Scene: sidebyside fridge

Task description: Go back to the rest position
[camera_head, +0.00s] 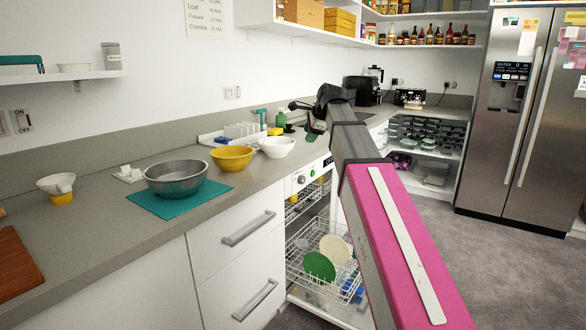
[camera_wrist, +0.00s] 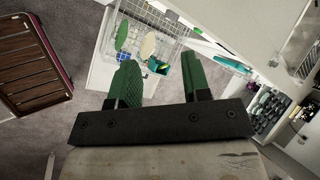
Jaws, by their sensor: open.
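My gripper (camera_wrist: 162,78) shows in the wrist view with its two green fingers apart and nothing held between them. In the head view my arm reaches forward from the lower right, and my gripper (camera_head: 308,116) is at its far end, near the counter by the sink area. It is small and partly hidden by the arm there. The open dishwasher is below it, with a lower rack (camera_head: 322,240) holding a green plate (camera_head: 319,266) and a cream plate (camera_head: 335,249). Both plates also show at the top of the wrist view.
On the counter (camera_head: 105,232) stand a grey metal bowl (camera_head: 175,180) on a teal mat (camera_head: 150,205), a yellow bowl (camera_head: 232,158) and a white bowl (camera_head: 276,147). A steel fridge (camera_head: 515,120) is at the right, shut. Bare grey floor (camera_head: 510,270) lies right of my arm.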

